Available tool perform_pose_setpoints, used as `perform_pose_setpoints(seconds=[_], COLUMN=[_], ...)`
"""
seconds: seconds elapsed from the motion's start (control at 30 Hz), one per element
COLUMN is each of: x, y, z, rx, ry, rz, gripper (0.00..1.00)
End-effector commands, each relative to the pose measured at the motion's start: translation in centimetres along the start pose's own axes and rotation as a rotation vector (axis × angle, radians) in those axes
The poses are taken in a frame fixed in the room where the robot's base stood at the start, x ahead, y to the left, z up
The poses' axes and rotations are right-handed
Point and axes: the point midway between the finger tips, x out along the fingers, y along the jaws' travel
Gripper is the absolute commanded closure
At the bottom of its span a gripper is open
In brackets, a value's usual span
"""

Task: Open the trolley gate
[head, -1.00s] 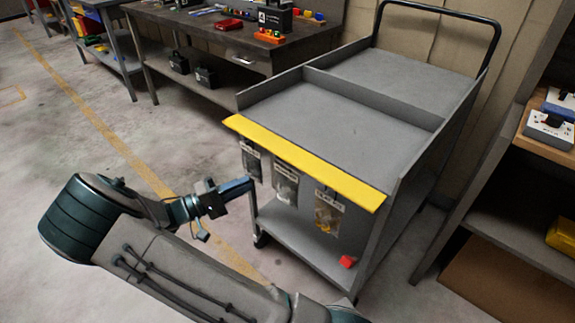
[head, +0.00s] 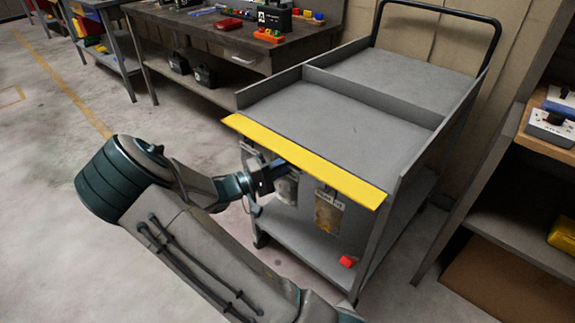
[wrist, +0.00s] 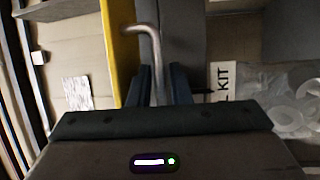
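The grey trolley (head: 375,100) stands at centre right in the head view. A yellow strip (head: 300,158) runs along the top of its front; it also shows in the wrist view (wrist: 122,50). A bent metal rod (wrist: 157,60), like a latch or handle, lies between my fingers in the wrist view. My gripper (head: 282,163) is at the trolley front, just under the yellow strip, its tips partly hidden. In the wrist view my gripper (wrist: 160,85) looks open around the rod, with a finger on either side. I cannot tell whether they touch it.
Clear bags of parts (head: 328,212) with labels hang on the trolley front. A red piece (head: 347,262) lies on the lower shelf. A workbench (head: 190,40) stands behind left, and a shelf unit (head: 510,225) close on the right. The floor at left is free.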

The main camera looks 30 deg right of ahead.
Motion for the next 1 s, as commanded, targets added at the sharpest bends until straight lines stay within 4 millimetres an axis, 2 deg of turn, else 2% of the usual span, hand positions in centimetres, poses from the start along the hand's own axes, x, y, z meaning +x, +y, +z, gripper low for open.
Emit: perform_pose_setpoints(seconds=[0.17, 0.23, 0.27, 0.53, 0.77, 1.0], x=[0.0, 0.0, 0.0, 0.0, -0.2, -0.4], y=[0.0, 0.0, 0.0, 0.3, 1.2, 0.9], z=[0.0, 0.0, 0.0, 0.0, 0.1, 0.2], rx=[0.000, 0.000, 0.000, -0.006, -0.044, -0.068], ry=[0.000, 0.000, 0.000, -0.001, -0.001, 0.000], rz=[0.000, 0.000, 0.000, -0.015, -0.110, -0.161], gripper=[0.82, 0.96, 1.00, 1.00, 1.00, 1.00])
